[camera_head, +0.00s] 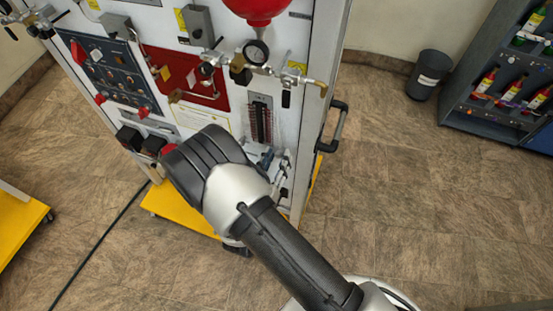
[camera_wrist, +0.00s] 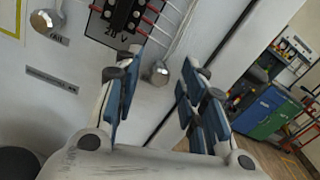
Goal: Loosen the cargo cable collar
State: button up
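My gripper (camera_wrist: 162,70) is open in the wrist view, its blue-padded fingers apart with nothing held between them. It faces the white trainer panel (camera_wrist: 75,95). A rounded metal end piece (camera_wrist: 158,73) on a thin line hangs between and beyond the fingertips. A second rounded metal piece (camera_wrist: 44,20) is at the upper left. I cannot tell which part is the cargo cable collar. In the head view my gripper (camera_head: 272,160) is partly hidden behind my wrist, low at the panel's right side.
The trainer cabinet (camera_head: 215,110) stands on a yellow base (camera_head: 165,205). A black side handle (camera_head: 334,125), pressure gauge (camera_head: 256,52) and valves are on it. A dark bin (camera_head: 428,75) and shelf with bottles (camera_head: 500,85) stand at right. The floor (camera_head: 400,200) between is clear.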

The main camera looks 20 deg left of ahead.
grip_shut()
jog(key=shift+n, duration=0.3)
dwell(0.3)
jog(key=n+p, duration=0.1)
jog(key=n, duration=0.3)
jog(key=shift+a+r+n, duration=0.1)
jog(key=shift+n, duration=0.2)
jog(key=n, duration=0.5)
jog(key=shift+p, duration=0.35)
jog(key=n+p, duration=0.1)
jog(key=n, duration=0.6)
jog(key=shift+n, duration=0.3)
jog(key=n, duration=0.6)
jog(key=shift+o, duration=0.3)
grip_release()
jog(key=shift+f, duration=0.2)
